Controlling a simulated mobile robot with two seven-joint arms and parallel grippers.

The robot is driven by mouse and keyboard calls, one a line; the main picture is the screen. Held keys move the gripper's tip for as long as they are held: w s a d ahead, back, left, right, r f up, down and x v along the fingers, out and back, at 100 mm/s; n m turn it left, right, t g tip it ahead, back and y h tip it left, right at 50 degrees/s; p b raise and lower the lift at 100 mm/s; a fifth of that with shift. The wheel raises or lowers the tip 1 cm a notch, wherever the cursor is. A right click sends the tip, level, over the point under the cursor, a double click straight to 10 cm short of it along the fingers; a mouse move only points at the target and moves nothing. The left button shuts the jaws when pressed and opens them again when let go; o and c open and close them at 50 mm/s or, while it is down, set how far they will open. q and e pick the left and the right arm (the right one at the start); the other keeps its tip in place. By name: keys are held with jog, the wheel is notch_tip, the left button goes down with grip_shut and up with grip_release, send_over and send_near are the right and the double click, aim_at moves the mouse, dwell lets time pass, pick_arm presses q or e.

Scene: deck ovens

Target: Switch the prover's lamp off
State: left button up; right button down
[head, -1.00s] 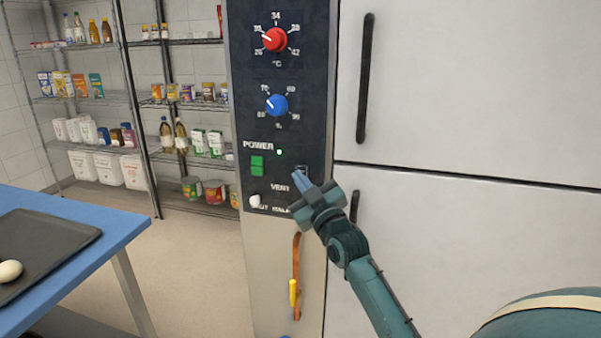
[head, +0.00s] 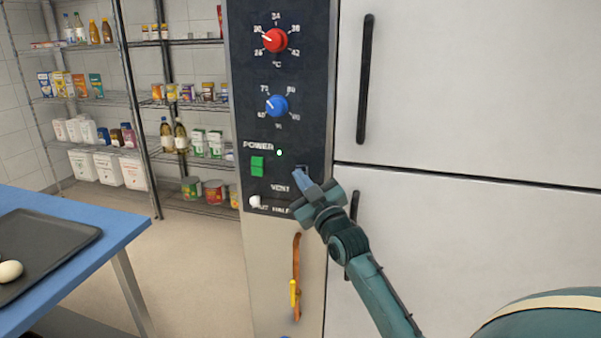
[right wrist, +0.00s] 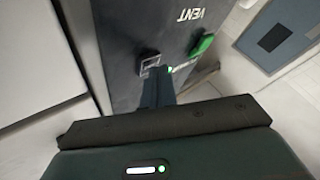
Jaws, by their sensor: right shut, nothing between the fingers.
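The prover's black control panel (head: 270,125) stands in the middle of the head view. A small dark switch (head: 303,169) sits to the right of the green power switch (head: 257,166); my gripper partly covers it and I cannot read a lamp label. The dark switch also shows in the right wrist view (right wrist: 149,60). My right gripper (head: 299,178) is shut and empty, its fingertips (right wrist: 157,82) right at the dark switch; I cannot tell if they touch. A small indicator light (head: 279,153) glows beside the word POWER. My left gripper is not in view.
A red knob (head: 275,40), a blue knob (head: 277,106) and a white knob (head: 254,201) are on the panel. An orange-brown strap-like handle (head: 296,265) hangs below. Pale doors with black handles (head: 365,80) stand right. A blue table (head: 125,226) stands left.

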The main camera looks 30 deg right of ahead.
jog(key=shift+s+a, duration=0.25)
jog(key=shift+a, duration=0.05)
jog(key=s+a+p, duration=0.1)
jog(key=s+a, duration=0.1)
jog(key=s+a+p, duration=0.2)
jog(key=shift+a+p, duration=0.25)
jog(key=shift+p, duration=0.05)
dwell(0.3)
dwell(0.4)
